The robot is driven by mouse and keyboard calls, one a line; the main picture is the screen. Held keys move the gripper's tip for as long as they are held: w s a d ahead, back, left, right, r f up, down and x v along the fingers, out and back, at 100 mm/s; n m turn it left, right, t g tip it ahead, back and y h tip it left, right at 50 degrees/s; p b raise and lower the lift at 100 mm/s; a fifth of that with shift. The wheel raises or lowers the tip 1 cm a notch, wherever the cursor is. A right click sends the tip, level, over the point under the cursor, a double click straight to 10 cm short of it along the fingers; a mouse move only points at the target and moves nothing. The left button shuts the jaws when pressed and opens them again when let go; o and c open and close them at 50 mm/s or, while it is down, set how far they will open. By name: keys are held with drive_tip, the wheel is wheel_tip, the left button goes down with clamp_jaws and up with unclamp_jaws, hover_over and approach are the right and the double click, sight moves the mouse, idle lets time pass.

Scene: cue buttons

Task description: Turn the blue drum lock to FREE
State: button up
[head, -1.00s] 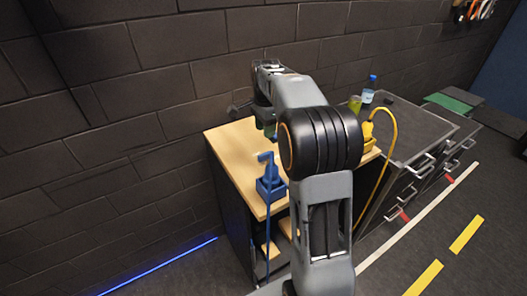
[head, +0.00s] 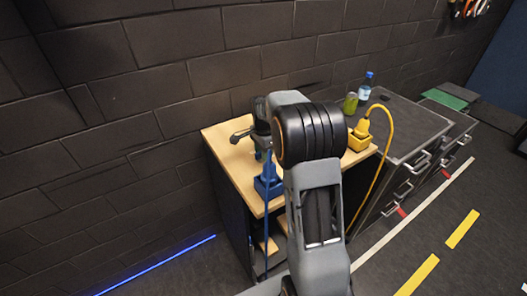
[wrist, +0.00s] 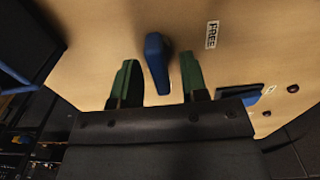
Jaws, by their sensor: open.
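In the wrist view a blue upright handle (wrist: 156,64), which I take to be the drum lock's, stands over a pale wooden surface (wrist: 95,30). A white label reading FREE (wrist: 212,35) lies to its right. My gripper (wrist: 159,80) is open, with one green-tipped finger on each side of the handle. Gaps show on both sides, and I cannot tell whether either finger touches it.
A yellow block with a cable (head: 359,138) sits right of my arm. A green cup (head: 350,103) and a blue-capped bottle (head: 366,86) stand behind it. A dark drawer unit (head: 405,130) adjoins on the right. A brick wall (head: 150,80) is behind.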

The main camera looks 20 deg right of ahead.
clamp_jaws()
idle(0.5)
drive_tip(key=n, duration=0.4)
drive_tip(key=shift+w+a, duration=0.1)
drive_tip(key=shift+w, duration=0.15)
drive_tip(key=n, duration=0.4)
drive_tip(key=shift+w+a+n, duration=0.15)
drive_tip(key=shift+n, duration=0.25)
drive_tip(key=n, duration=0.4)
drive_tip(key=shift+w+a, duration=0.1)
drive_tip(key=shift+a, duration=0.05)
drive_tip(key=shift+a+n, duration=0.2)
drive_tip(key=shift+n, duration=2.3)
